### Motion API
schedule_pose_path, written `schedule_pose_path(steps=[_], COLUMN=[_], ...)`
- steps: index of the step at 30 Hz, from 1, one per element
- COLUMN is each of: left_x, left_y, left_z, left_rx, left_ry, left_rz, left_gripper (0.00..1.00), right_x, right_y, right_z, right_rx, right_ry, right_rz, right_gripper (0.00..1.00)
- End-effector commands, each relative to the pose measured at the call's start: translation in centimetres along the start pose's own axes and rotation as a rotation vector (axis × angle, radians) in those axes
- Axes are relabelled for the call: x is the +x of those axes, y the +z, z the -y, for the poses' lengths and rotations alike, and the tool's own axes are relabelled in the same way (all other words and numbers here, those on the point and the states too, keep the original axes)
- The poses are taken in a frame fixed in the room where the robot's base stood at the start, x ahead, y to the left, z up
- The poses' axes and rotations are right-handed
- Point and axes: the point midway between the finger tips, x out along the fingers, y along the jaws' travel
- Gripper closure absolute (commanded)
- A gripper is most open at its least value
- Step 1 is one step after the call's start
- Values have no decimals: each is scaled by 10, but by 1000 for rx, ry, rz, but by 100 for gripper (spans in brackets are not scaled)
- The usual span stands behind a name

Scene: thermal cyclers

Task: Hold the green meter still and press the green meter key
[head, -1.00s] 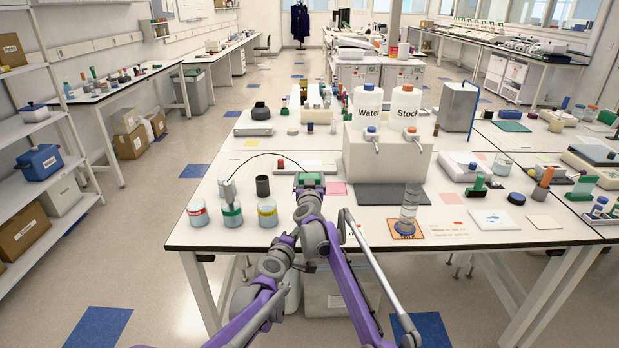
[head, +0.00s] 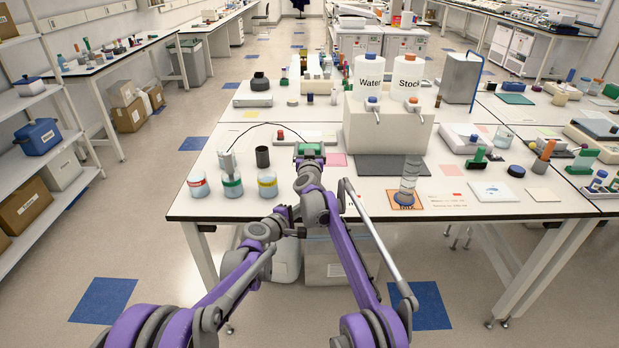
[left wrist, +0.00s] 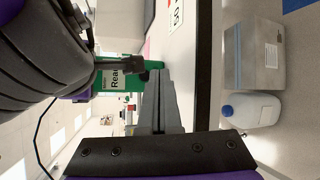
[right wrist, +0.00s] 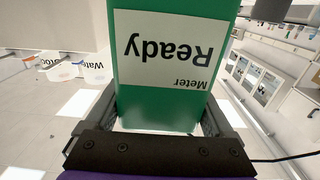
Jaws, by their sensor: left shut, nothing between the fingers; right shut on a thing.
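The green meter (head: 309,149) stands near the front of the bench. Its white label reading "Meter Ready" faces the right wrist camera (right wrist: 165,50), and part of it shows in the left wrist view (left wrist: 115,80). My right gripper (head: 308,166) is shut on the meter, with one finger on each side of its body. My left gripper (left wrist: 160,85) is shut and empty, in front of the bench edge in the head view, low and left of the meter (head: 288,212). It is apart from the meter. I cannot make out the meter key; it is hidden or too small.
Red, green and yellow labelled beakers (head: 232,184) stand left of the meter. A black cable (head: 247,130) arches from the green beaker's probe to the meter. A clear cylinder (head: 408,176) stands right.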

Motion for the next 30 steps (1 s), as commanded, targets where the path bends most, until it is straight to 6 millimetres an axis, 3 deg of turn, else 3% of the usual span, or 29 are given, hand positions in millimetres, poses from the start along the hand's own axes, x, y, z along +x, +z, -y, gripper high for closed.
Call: schedule_pose_path(steps=[7,20,30], left_x=[-6,-6,22], left_y=[8,10,-6], left_z=[8,8,-3], left_rx=[-211,-237,-236], left_ry=[-60,-69,-69], left_rz=[178,201,200], left_gripper=[100,100,100], right_x=[0,0,0], right_y=[0,0,0], right_z=[0,0,0], right_rx=[0,1,0], right_ry=[0,0,0], right_rz=[0,0,0], right_gripper=[84,84,84])
